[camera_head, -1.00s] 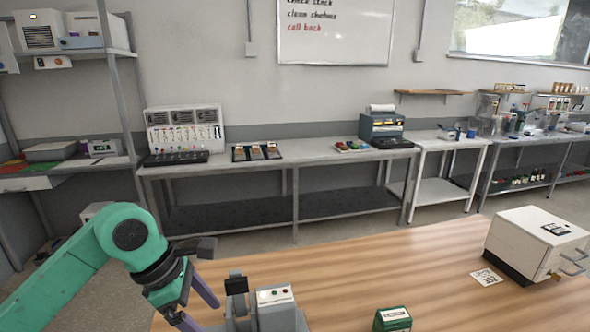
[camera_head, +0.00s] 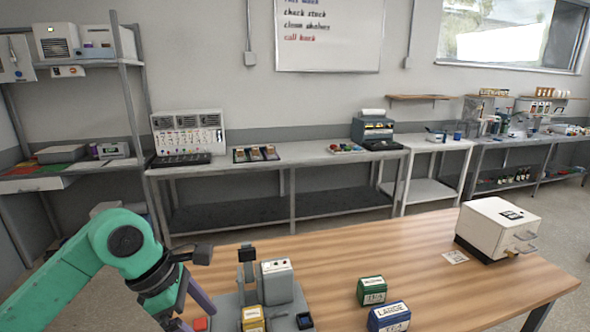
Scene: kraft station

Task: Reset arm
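My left arm, green with a dark wrist, comes in from the left. Its gripper (camera_head: 192,312) points down at the left edge of the wooden table (camera_head: 390,262), beside a grey device (camera_head: 277,283). The visible purple finger is by the device's base; the other fingertip is unclear, so I cannot tell whether it is open or shut. My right arm and gripper are not in view.
A green box (camera_head: 371,291), a blue box (camera_head: 389,317) and a yellow box (camera_head: 253,318) are near the table's front. A white cabinet with handles (camera_head: 497,229) stands at the right end. The table's middle is clear. Benches (camera_head: 280,155) line the wall.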

